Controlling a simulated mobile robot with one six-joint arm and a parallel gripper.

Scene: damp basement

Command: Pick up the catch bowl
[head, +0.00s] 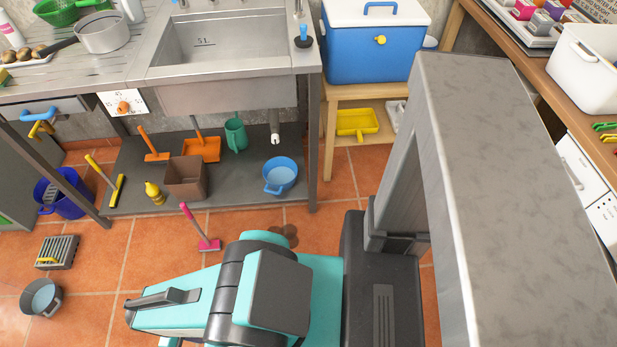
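A blue bowl (281,178) with side handles stands upright on the dark shelf under the sink, just below the open end of the grey drain pipe (275,138); I take it as the catch bowl. Its inside looks pale blue; I cannot tell whether it holds water. A second, grey bowl or pot (41,298) with a pale blue inside stands on the floor tiles at the lower left. My teal and grey arm is folded at the bottom centre, apart from both bowls. I cannot make out my gripper's fingers in this view.
Beside the blue bowl stand a green jug (235,135), a brown bin (185,178) and an orange dustpan (202,149). A pink brush (207,243) stands on the floor in front. The sink (222,45) overhangs the shelf; a wooden stand (360,92) is at right.

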